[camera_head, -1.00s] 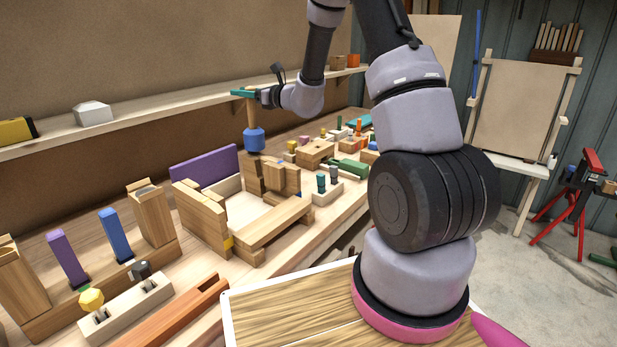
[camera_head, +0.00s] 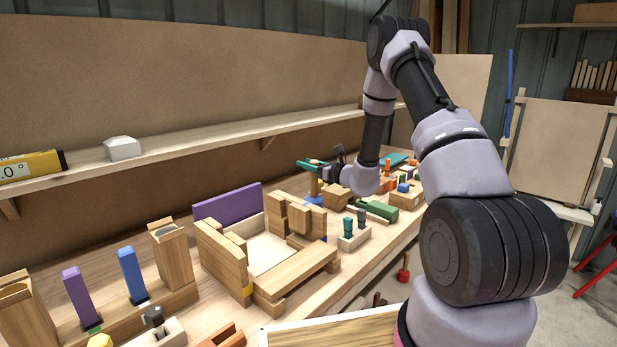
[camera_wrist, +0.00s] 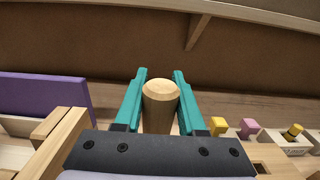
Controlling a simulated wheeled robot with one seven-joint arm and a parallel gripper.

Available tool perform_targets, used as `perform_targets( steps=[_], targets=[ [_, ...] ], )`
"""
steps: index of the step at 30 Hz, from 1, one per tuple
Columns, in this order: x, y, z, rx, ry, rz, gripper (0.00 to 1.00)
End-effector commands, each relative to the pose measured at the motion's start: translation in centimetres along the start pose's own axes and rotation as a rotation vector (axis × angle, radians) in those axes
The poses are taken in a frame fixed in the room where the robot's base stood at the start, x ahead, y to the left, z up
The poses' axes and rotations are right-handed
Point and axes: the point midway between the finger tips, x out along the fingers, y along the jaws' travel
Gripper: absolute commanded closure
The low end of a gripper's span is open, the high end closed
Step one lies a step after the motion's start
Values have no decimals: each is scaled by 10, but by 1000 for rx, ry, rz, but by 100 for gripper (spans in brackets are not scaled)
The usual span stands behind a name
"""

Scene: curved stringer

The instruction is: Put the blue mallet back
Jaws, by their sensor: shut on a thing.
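The blue mallet hangs head down, its wooden handle upright in my gripper (camera_head: 312,165). In the head view its blue head (camera_head: 317,200) is low, just behind the stacked wooden blocks (camera_head: 290,212), and partly hidden. I cannot tell whether the head touches the bench. In the wrist view my teal fingers (camera_wrist: 160,92) stand on either side of the round wooden handle end of the blue mallet (camera_wrist: 160,92). The head is hidden there below the handle.
A purple board (camera_head: 228,202) stands left of the blocks. A light block with teal and grey pegs (camera_head: 354,236) and a green piece (camera_head: 379,210) lie to the right. The wall shelf (camera_head: 180,158) runs behind the bench. Several coloured parts crowd the bench's far right.

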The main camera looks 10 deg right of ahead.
Motion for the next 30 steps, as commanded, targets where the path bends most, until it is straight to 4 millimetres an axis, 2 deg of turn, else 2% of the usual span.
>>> perform_targets(
  steps=[6, 17, 18, 20, 21, 30],
  targets=[
    [0, 0, -32, 1, 1, -1, 100],
    [0, 0, -37, 0, 1, -1, 100],
    [0, 0, -38, 0, 1, 0, 57],
    [0, 0, -37, 0, 1, 0, 34],
    [0, 0, -37, 0, 1, 0, 31],
    [0, 0, -36, 0, 1, 0, 31]
  ],
)
